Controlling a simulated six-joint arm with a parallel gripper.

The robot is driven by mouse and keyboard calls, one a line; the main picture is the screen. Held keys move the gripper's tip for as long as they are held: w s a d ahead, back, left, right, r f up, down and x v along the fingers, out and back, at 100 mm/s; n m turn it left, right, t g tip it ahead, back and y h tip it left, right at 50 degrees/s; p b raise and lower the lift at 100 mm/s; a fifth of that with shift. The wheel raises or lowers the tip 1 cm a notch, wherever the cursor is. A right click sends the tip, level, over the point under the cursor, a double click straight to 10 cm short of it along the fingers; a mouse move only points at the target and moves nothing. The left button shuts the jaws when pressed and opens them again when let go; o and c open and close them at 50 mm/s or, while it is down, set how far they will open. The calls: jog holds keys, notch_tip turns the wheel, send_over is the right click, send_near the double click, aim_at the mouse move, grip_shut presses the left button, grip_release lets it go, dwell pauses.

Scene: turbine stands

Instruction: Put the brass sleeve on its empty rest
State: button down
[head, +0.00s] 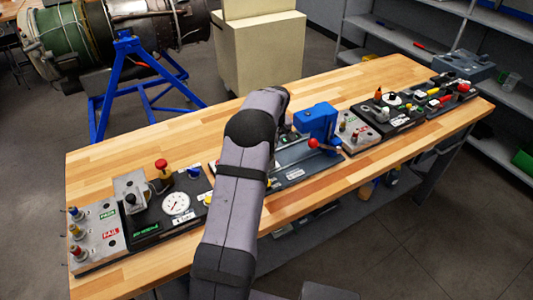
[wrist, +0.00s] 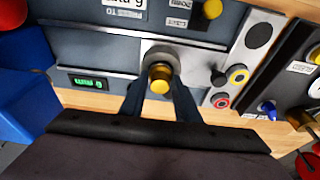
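In the wrist view, a brass-yellow cylindrical piece (wrist: 159,78) sits at a round grey collar on a grey fixture; I take it for the brass sleeve but cannot be sure. The two dark fingers of my gripper (wrist: 160,100) lie on either side of its near end. Whether they touch it is unclear. In the head view my arm hides the gripper and this piece. I cannot make out which place is the empty rest; a grey plate marked PASS and FAIL (head: 99,238) with several coloured-topped posts stands at the left end of the bench.
A blue block with a red ball handle (head: 317,122) stands right of my arm. A dial panel (head: 176,204) lies to the left, near a red-topped post (head: 161,166). More fixtures line the bench to the right. The bench's back strip (head: 170,140) is clear.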

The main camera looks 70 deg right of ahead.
jog(key=shift+r, duration=0.15)
dwell(0.3)
jog(key=shift+r+p, duration=0.55)
jog(key=shift+r, duration=0.05)
jog(key=shift+r, duration=0.35)
jog(key=shift+r+p, duration=2.15)
jog(key=shift+r, duration=0.75)
